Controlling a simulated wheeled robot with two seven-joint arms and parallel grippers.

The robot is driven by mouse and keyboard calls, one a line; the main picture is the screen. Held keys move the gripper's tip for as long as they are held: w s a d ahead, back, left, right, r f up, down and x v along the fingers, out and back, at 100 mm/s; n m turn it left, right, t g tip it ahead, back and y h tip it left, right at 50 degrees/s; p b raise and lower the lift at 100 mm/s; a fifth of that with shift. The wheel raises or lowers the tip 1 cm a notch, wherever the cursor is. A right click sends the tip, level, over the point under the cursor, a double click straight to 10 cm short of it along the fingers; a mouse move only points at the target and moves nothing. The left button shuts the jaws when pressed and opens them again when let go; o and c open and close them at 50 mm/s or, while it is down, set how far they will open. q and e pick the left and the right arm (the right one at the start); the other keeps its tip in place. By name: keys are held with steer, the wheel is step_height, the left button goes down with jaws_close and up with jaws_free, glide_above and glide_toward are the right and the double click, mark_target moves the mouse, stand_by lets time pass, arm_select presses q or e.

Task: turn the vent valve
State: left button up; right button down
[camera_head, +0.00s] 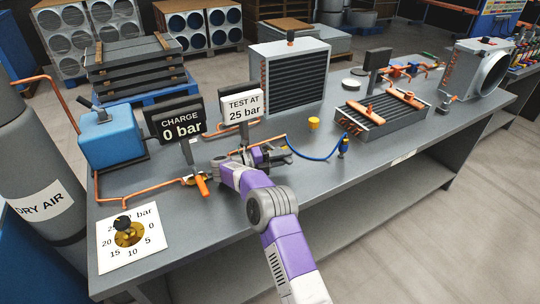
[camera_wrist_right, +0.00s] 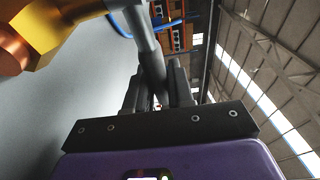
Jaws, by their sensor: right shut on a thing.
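In the right wrist view the gripper (camera_wrist_right: 160,95) is shut on a grey rod-like handle (camera_wrist_right: 148,50). A brass hex fitting (camera_wrist_right: 52,25) with copper pipe lies beside it at the upper left. In the head view the gripper largely hides this handle, and I cannot tell for sure that it is the vent valve's. A separate valve with an orange handle (camera_head: 202,186) stands to the left. My left gripper is not in view.
A "CHARGE 0 bar" sign (camera_head: 178,127), a round dial (camera_head: 128,234) and a blue unit (camera_head: 110,137) stand left on the grey bench (camera_head: 225,232). A blue hose (camera_head: 310,158), yellow cap (camera_head: 313,123) and finned coil (camera_head: 378,119) are to the right. The right front bench is clear.

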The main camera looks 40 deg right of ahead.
steer(key=shift+a+m+g+y, duration=0.35)
steer(key=shift+m+g, duration=0.1)
steer(key=shift+g, duration=0.25)
steer(key=shift+a+m+g+y, duration=0.25)
steer(key=shift+m+g+y, duration=0.15)
steer(key=shift+g, duration=0.3)
steer(key=shift+a+m, duration=0.15)
steer(key=shift+m, duration=0.1)
steer(key=c, duration=1.1)
jaws_free()
steer(key=shift+o, duration=0.2)
steer(key=shift+r, duration=0.15)
